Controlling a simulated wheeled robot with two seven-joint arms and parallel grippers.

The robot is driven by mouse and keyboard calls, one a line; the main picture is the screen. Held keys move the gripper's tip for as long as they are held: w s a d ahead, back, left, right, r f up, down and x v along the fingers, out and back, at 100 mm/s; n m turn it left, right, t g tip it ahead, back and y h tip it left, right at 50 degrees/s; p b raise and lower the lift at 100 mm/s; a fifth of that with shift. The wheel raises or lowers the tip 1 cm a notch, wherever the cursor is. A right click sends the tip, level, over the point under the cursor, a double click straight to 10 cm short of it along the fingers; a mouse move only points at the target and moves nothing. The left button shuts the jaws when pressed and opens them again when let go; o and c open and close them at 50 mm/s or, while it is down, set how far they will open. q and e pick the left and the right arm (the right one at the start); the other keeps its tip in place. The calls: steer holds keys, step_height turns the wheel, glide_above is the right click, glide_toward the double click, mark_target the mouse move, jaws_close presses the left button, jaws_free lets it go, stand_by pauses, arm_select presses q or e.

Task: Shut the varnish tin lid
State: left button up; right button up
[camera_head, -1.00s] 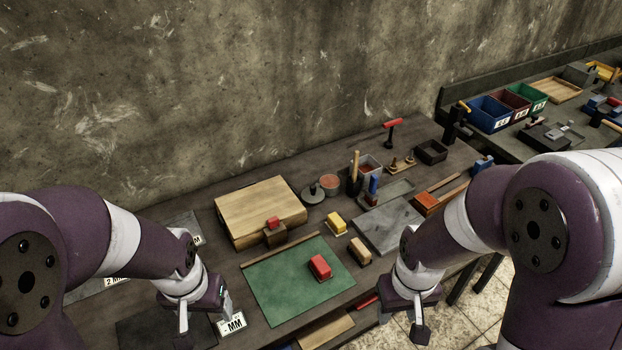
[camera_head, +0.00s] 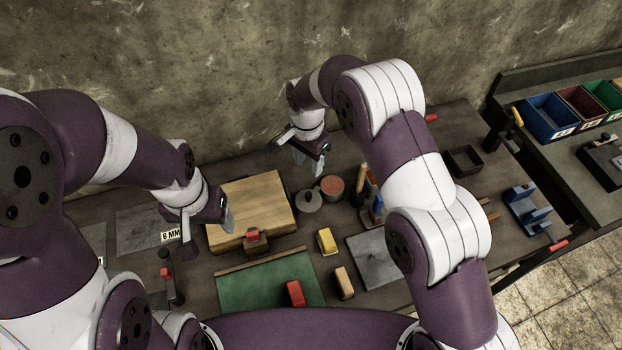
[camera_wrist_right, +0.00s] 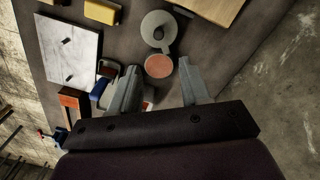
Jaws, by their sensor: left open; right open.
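The varnish tin (camera_head: 332,186) is a small round pot with a reddish-brown open top, near the back of the bench. Its apparent lid, a grey disc with a dark knob (camera_head: 309,200), is beside it at the left. In the right wrist view the tin (camera_wrist_right: 158,67) shows between the fingertips, with the grey disc (camera_wrist_right: 153,22) beyond it. My right gripper (camera_head: 308,166) is open and empty, behind and above the tin; it also shows in the right wrist view (camera_wrist_right: 159,72). My left gripper (camera_head: 207,232) is open and empty near the wooden board's left edge.
A wooden board (camera_head: 262,196) lies left of the tin. A yellow block (camera_head: 326,241), a tan block (camera_head: 344,283), a red block (camera_head: 295,293) and a green mat (camera_head: 250,286) are in front. A grey plate (camera_head: 366,262) is at the right. The wall stands close behind.

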mark_target(308, 193)
step_height(308, 193, down, 11)
steer(key=p, duration=0.4)
steer(key=shift+s+r, duration=0.1)
steer(key=shift+s+f+p, duration=0.2)
steer(key=shift+f+p, duration=0.1)
steer(key=shift+p, duration=0.05)
steer(key=shift+s+a+f, duration=0.2)
steer(key=shift+s, duration=0.15)
steer(key=shift+w+f, duration=0.15)
steer(key=shift+w, duration=0.05)
steer(key=shift+w+d, duration=0.1)
steer(key=shift+d, duration=0.05)
steer(key=c, duration=0.4)
arm_select(q)
steer(key=r, duration=0.5)
steer(key=shift+s+a, duration=0.2)
steer(key=shift+s, duration=0.05)
arm_select(e)
jaws_close()
